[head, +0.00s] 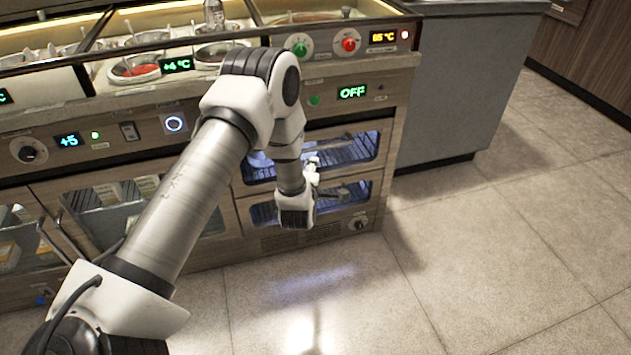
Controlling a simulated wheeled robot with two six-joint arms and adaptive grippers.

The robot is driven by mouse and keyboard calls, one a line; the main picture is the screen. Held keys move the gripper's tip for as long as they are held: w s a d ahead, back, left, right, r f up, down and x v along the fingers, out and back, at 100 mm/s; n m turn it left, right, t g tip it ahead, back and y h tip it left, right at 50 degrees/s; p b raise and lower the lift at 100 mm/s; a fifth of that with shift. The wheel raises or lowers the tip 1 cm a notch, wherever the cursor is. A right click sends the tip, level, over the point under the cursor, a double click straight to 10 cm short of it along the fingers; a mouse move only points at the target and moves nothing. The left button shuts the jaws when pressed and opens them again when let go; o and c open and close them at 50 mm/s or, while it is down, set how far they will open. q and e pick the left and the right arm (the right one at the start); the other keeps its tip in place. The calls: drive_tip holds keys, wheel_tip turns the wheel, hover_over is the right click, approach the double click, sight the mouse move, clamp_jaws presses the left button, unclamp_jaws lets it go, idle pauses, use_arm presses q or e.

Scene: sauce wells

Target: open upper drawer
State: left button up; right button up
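The upper drawer (360,148) is in the right part of the counter front, under the green OFF display. It has a wooden front with a lit glass window and dark racks behind it. It looks shut. The lower drawer (355,190) lies directly beneath it with a similar window. My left arm crosses from the lower left and covers the left part of both drawers. My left gripper (313,170) is in front of the drawers, near the seam between them, mostly hidden by its own wrist. I cannot tell whether it touches a handle. My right gripper is out of view.
The counter top holds sauce wells (134,69) and knobs (348,42). Glass-fronted doors (25,235) with handles stand at the left. A grey cabinet (455,85) stands to the right. The tiled floor (480,250) in front is clear.

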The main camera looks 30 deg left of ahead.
sight(313, 150)
use_arm(q)
drive_tip(key=w+a, duration=0.1)
drive_tip(key=w, duration=0.1)
drive_tip(key=w+a+n+b, duration=0.1)
drive_tip(key=w+a, duration=0.1)
drive_tip(key=w, duration=0.1)
drive_tip(key=w+a+n+y+b, duration=0.1)
drive_tip(key=w+a, duration=0.1)
drive_tip(key=w, duration=0.1)
drive_tip(key=shift+f+t, duration=0.2)
drive_tip(key=shift+t, duration=0.2)
drive_tip(key=shift+w+a, duration=0.1)
drive_tip(key=shift+w, duration=0.2)
clamp_jaws()
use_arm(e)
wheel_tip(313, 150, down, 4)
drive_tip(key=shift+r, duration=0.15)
